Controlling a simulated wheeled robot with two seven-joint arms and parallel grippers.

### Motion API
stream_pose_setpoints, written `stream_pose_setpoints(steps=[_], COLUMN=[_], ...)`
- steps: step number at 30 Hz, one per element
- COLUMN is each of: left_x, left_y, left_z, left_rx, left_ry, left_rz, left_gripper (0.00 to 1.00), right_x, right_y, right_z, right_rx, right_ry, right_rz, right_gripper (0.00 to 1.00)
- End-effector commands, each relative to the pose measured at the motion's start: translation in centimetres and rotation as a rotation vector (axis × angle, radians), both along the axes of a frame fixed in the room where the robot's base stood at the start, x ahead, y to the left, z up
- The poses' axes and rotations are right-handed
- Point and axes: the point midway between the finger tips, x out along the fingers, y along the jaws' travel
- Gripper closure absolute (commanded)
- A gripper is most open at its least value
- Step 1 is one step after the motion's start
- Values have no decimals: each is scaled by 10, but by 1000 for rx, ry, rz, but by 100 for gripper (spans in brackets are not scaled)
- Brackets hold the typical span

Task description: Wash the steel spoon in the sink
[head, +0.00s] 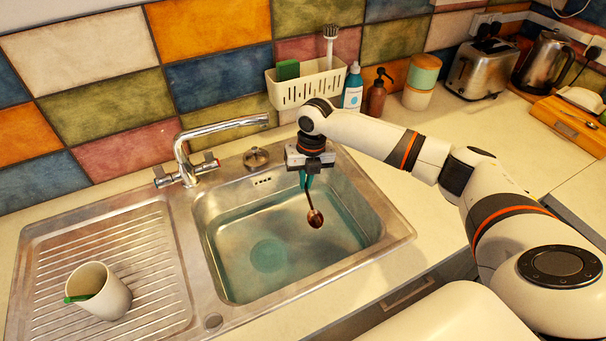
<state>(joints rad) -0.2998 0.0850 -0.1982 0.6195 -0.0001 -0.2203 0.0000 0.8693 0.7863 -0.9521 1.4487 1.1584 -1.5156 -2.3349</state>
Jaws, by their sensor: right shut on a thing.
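The steel spoon (315,217) hangs bowl-down over the right part of the sink basin. It looks copper-toned in this light. My right gripper (305,178) is shut on its handle, pointing down above the basin. The sink (213,221) holds greenish water, and a round teal shape (269,255) shows at its bottom. I cannot tell whether the spoon's tip touches the water. The tap (190,160) stands at the back left with its spout turned right; no stream shows. My left gripper is not in view.
A white caddy (310,87) with a green sponge (288,70) and brush, two bottles, a canister, toaster (483,70) and kettle (541,62) line the back.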

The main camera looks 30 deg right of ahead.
Motion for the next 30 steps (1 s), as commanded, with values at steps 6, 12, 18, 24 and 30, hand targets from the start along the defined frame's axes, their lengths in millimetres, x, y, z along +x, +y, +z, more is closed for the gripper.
stream_pose_setpoints(steps=[6, 12, 18, 24, 30], left_x=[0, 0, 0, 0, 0], left_y=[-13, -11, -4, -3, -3], left_z=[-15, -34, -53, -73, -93], left_rx=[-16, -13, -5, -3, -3], left_ry=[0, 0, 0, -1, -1], left_rz=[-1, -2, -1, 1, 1], left_gripper=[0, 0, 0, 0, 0], right_x=[0, 0, 0, 0, 0], right_y=[0, 0, 0, 0, 0], right_z=[-15, -34, -55, -74, -94], right_rx=[0, 0, 0, 1, 1], right_ry=[0, 0, -1, -1, -1], right_rz=[0, 0, 0, 0, 0], right_gripper=[100, 100, 100, 100, 100])
